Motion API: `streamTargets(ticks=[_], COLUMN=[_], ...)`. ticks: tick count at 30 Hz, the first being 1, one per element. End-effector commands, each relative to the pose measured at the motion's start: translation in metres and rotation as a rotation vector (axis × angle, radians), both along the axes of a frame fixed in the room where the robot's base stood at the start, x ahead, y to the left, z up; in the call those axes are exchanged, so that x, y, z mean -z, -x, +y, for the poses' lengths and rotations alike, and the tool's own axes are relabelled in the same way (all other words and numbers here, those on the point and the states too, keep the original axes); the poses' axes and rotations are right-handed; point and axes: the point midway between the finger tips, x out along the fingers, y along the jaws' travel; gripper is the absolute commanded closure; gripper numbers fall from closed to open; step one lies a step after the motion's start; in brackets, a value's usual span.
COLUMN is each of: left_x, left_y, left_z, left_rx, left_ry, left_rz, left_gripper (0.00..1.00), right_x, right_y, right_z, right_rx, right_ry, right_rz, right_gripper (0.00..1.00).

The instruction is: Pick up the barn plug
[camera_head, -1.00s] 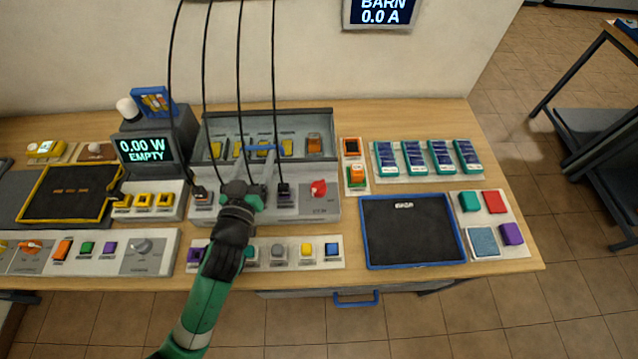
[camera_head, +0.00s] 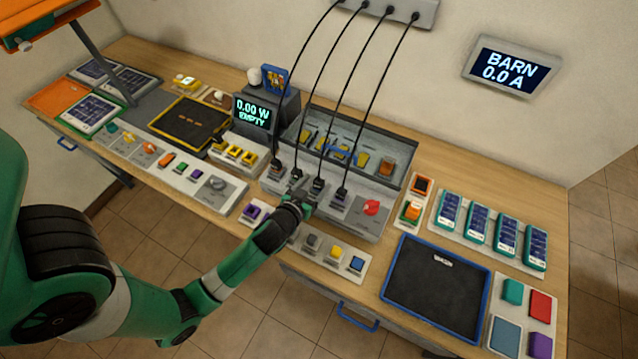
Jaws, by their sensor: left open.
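Several dark plugs on black cables stand in a row in the grey socket panel (camera_head: 365,228). The visible ones include a far-left plug (camera_head: 277,164), one beside it (camera_head: 296,173), a third (camera_head: 317,185) and a right-hand plug (camera_head: 341,193). Their labels are too small to read, so I cannot tell which is the barn plug. My left gripper (camera_head: 303,197) is open, low at the front of the panel, close to the middle plugs. I cannot tell whether it touches one. My right gripper is not in view.
The cables rise to a grey wall strip (camera_head: 428,14). A display reading "BARN 0.0 A" (camera_head: 513,71) hangs at right. A tray with yellow parts (camera_head: 398,158) stands behind the plugs. A red knob (camera_head: 371,208) and a black, blue-edged mat (camera_head: 437,287) lie to the right.

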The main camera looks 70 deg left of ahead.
Motion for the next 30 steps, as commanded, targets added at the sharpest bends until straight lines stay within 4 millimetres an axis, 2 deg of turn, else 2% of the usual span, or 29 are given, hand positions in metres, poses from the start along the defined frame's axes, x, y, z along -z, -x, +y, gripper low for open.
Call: streamTargets(ticks=[6, 15, 22, 23, 30], left_x=[0.003, 0.022, 0.022, 0.022, 0.022], left_y=[-0.007, -0.039, -0.040, -0.040, -0.040], left_z=[0.005, 0.031, 0.032, 0.032, 0.032], left_rx=[0.000, 0.000, 0.001, 0.001, 0.001], left_ry=[-0.001, -0.001, 0.000, 0.000, 0.000], left_rz=[-0.001, -0.001, -0.001, -0.001, -0.001], left_gripper=[0.28, 0.28, 0.28, 0.31, 0.74], right_x=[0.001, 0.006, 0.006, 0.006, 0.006], right_y=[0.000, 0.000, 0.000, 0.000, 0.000], right_z=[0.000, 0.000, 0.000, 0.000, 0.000], right_rx=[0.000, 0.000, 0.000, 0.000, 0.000], right_ry=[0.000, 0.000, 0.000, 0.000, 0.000], right_rz=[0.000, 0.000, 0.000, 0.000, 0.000], right_gripper=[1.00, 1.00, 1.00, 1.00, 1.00])
